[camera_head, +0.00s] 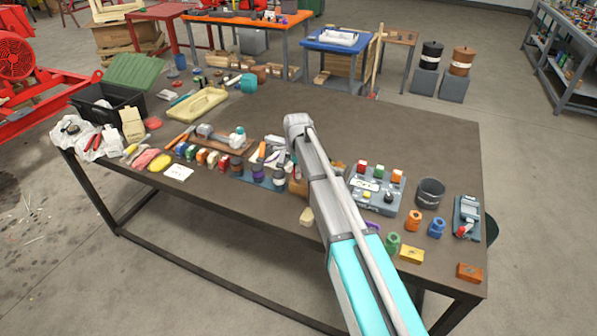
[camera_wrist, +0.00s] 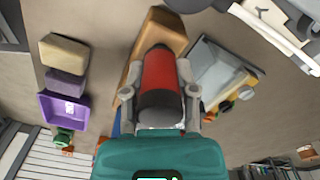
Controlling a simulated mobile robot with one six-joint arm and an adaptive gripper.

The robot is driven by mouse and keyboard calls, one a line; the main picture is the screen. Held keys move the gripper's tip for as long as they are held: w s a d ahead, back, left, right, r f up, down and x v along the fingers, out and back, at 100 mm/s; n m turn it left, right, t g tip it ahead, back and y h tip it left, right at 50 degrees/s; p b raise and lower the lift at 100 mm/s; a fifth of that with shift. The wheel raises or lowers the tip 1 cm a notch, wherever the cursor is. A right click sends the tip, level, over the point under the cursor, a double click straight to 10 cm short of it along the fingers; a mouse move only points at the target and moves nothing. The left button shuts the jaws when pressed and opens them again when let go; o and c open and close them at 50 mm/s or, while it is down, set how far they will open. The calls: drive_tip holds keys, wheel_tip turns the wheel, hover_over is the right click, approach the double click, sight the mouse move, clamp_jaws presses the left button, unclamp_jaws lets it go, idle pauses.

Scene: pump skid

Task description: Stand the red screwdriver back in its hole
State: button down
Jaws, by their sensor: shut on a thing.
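The red screwdriver (camera_wrist: 159,70) shows in the wrist view as a thick handle, red with a dark end toward the camera. My gripper (camera_wrist: 158,92) is shut on this handle, with one finger on each side. The shaft and tip are hidden behind the handle. A tan wooden block (camera_wrist: 165,28) lies just beyond the handle and partly behind it; it may be the holder, but no hole shows. I cannot tell whether the screwdriver touches it. In the head view my arm hides the gripper and the screwdriver.
A grey switch box (camera_head: 377,187) with coloured buttons stands right of my arm, close to the block. Beyond it are a dark cup (camera_head: 430,192) and several coloured fittings. Bottles and small parts crowd the table (camera_head: 440,140) left of my arm; its far right is bare.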

drive_tip(key=shift+c, duration=1.6)
unclamp_jaws()
drive_tip(key=shift+r, duration=0.15)
